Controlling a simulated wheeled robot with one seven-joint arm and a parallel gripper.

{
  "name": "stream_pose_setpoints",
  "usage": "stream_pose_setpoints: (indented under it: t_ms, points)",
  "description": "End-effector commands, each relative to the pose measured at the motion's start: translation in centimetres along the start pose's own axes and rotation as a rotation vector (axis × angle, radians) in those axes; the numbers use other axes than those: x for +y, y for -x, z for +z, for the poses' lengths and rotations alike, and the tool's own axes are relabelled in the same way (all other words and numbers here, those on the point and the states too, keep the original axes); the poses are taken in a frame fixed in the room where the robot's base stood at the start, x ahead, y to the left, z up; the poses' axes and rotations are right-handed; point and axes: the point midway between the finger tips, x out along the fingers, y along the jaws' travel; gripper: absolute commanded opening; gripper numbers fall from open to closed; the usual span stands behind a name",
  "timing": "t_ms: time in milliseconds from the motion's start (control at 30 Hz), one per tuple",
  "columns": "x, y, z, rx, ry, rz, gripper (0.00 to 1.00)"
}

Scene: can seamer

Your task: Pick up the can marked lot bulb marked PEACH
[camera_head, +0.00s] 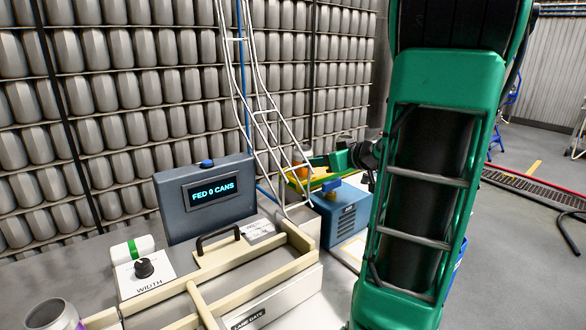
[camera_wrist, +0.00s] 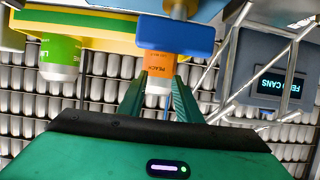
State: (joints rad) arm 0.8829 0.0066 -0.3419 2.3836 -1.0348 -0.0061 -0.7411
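The orange-and-white can marked PEACH (camera_wrist: 158,68) hangs neck-down or stands inverted in the wrist view, under a blue block. My gripper (camera_wrist: 160,88) is open, with one green finger on each side of the can's lower white part in the picture. I cannot tell whether the fingertips touch it. In the head view the orange can (camera_head: 301,171) is small, at the left end of my gripper (camera_head: 308,164), and partly hidden by it.
A green-and-white can (camera_wrist: 60,55) is left of the PEACH can, by a yellow-green rack (camera_wrist: 100,30). The blue block (camera_wrist: 176,36) is close to the fingers. A display box (camera_head: 218,195) reads FED 0 CANS. White rails (camera_head: 262,110) rise beside the rack.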

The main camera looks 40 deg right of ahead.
Motion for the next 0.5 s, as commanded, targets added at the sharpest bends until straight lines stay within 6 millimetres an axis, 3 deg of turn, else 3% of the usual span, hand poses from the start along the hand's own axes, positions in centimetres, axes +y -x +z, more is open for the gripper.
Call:
stream_pose_setpoints:
  t_ms: [133, 300, 500]
  points:
    - [-0.1, 0.0, 0.0, 0.000, 0.000, -0.001, 0.31]
    - [0.0, -0.1, 0.0, 0.000, 0.000, 0.000, 0.72]
    - [0.0, -2.1, 0.0, -0.002, 0.000, -0.003, 0.72]
